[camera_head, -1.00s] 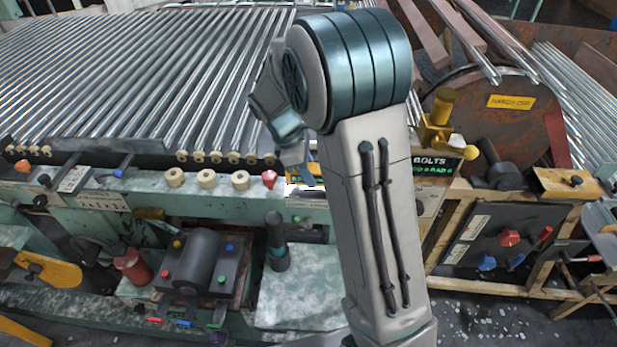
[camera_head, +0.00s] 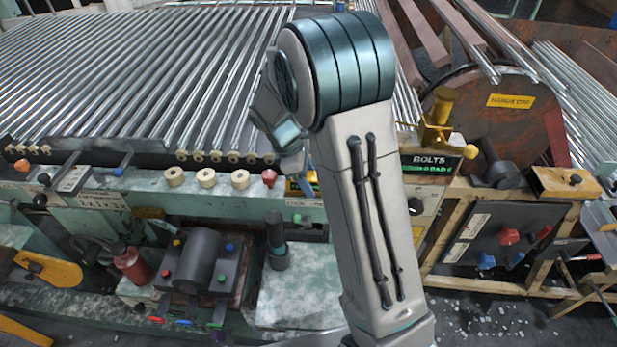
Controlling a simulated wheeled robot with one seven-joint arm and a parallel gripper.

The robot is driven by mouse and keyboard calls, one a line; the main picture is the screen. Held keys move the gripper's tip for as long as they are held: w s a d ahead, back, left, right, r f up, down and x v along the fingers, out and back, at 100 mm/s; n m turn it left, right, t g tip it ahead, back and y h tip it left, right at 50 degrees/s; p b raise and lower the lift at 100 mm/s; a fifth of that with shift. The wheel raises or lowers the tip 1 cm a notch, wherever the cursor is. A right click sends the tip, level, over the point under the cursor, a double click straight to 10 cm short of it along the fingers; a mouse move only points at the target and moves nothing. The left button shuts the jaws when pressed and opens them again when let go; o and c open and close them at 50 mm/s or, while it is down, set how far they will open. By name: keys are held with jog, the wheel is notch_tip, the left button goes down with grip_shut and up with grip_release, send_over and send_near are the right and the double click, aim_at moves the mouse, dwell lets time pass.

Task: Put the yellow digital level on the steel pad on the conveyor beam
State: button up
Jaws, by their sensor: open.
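A small yellow thing with dark parts, apparently the digital level (camera_head: 296,188), shows at the conveyor beam's (camera_head: 130,180) top edge, left of my forearm. Its right part is hidden behind my arm. My gripper (camera_head: 311,179) is mostly hidden; only a bluish piece of it shows just above and beside the level. It is open, and I cannot tell whether it touches the level. The steel pad cannot be made out; it may be under the level or behind my arm.
Wooden rings (camera_head: 207,178) and a red knob (camera_head: 269,178) sit on the beam left of the level. A dark cylinder (camera_head: 276,240) stands below in front. A brass fitting (camera_head: 438,120) and BOLTS box (camera_head: 430,163) are at right.

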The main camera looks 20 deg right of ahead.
jog(key=v, duration=1)
jog(key=shift+a+r, duration=0.1)
jog(key=shift+r, duration=0.25)
jog(key=s+d+r+m+t+y, duration=0.1)
jog(key=s+d+m+t+y, duration=0.1)
jog(key=s+m, duration=0.5)
jog(key=s+d+r+m+t+y, duration=0.1)
jog(key=s+m, duration=0.6)
jog(key=s, duration=0.8)
jog(key=shift+s+d+r+t+y, duration=0.25)
jog(key=shift+d+t+y, duration=0.2)
jog(key=shift+t+y, duration=0.25)
jog(key=shift+w+r, duration=0.1)
